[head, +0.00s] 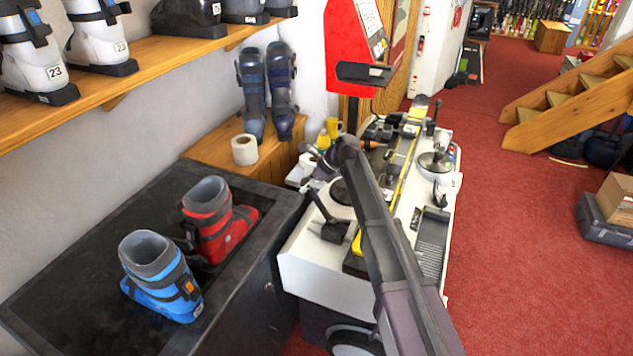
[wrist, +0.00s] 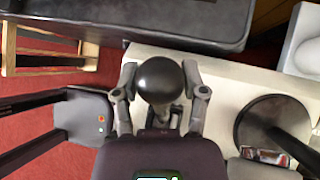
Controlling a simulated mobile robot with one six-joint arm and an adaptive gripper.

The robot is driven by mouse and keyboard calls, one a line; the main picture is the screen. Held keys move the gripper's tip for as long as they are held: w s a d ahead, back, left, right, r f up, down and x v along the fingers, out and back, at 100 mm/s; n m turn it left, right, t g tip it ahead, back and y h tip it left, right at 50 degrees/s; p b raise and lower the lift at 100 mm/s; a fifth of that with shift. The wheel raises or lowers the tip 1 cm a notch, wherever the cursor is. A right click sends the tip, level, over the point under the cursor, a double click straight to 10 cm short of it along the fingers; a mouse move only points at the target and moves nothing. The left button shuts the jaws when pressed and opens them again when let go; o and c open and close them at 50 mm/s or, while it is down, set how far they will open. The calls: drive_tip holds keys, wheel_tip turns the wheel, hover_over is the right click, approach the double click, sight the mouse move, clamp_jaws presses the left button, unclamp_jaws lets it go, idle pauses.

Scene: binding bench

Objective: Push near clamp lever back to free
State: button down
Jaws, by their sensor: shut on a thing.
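The near clamp lever (head: 323,209) shows in the head view as a dark handle rising from a black base near the front left of the white bench (head: 312,268). In the wrist view, its round black knob (wrist: 159,78) sits between the two fingers of my gripper (wrist: 160,92), with one finger on each side. My gripper is shut on the knob. In the head view my gripper (head: 315,172) is small and dark, close to the upper end of the lever, and its contact is hard to make out.
A black round plate (wrist: 268,122) lies on the bench beside the lever. A dark boot stand (head: 60,282) with a blue boot (head: 160,280) and a red boot (head: 208,222) stands close on the left. Red carpet (head: 545,270) is open on the right.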

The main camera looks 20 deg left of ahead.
drive_tip(key=a+f+h, duration=0.1)
drive_tip(key=a+f+h+b, duration=0.1)
drive_tip(key=f, duration=0.1)
drive_tip(key=shift+a+f, duration=0.15)
drive_tip(key=shift+a, duration=0.15)
drive_tip(key=shift+w+a, duration=0.2)
idle(0.9)
drive_tip(key=shift+c, duration=1.4)
unclamp_jaws()
drive_tip(key=shift+r, duration=0.2)
drive_tip(key=shift+o, duration=0.6)
drive_tip(key=shift+d, duration=0.1)
